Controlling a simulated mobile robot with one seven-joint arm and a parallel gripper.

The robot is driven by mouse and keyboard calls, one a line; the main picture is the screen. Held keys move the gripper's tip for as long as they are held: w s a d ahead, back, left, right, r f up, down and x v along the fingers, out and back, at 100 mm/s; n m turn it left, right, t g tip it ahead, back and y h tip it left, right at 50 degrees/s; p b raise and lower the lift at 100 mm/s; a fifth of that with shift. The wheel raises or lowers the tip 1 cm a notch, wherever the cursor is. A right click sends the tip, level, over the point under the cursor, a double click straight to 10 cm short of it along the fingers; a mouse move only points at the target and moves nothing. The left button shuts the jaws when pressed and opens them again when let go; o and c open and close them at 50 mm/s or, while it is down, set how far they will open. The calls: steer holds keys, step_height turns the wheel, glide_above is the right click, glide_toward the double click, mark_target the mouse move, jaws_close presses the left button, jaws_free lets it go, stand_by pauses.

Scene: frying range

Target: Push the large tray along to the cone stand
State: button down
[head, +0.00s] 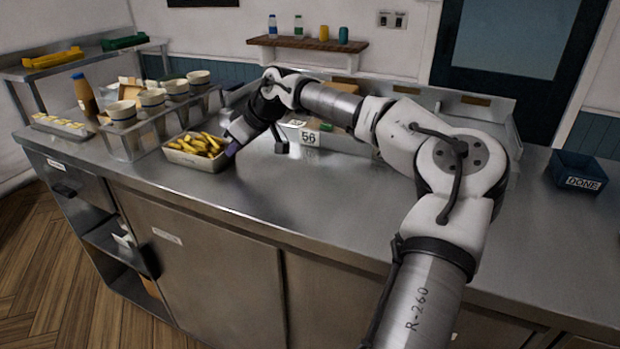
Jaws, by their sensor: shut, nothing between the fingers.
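The large tray is a pale tray (192,161) filled with yellow fries, on the steel counter at the left. The cone stand looks to be the grey metal rack (133,143) holding several cups, just left of the tray; only a small gap, if any, shows between them. My gripper (231,151) is shut and empty, low over the counter at the tray's right end. Its fingertips are at or very near the tray's right wall; I cannot tell if they touch.
A sauce bottle (85,97) and a low labelled tray (63,125) stand left of the rack. A box marked 56 (308,137) sits behind my arm. A blue DONE bin (579,173) is at far right. The counter front (290,205) is clear.

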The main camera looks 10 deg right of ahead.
steer(key=shift+w+a+p, duration=0.35)
steer(key=shift+w+a, duration=0.25)
steer(key=shift+a, duration=0.3)
steer(key=shift+s+d, duration=0.65)
steer(key=shift+d, duration=0.3)
steer(key=shift+s+d, duration=0.6)
steer(key=shift+d, duration=0.3)
steer(key=shift+s+d, duration=0.65)
steer(key=shift+d, duration=0.3)
step_height(320, 180, up, 12)
steer(key=p, duration=0.8)
steer(key=shift+p, duration=0.4)
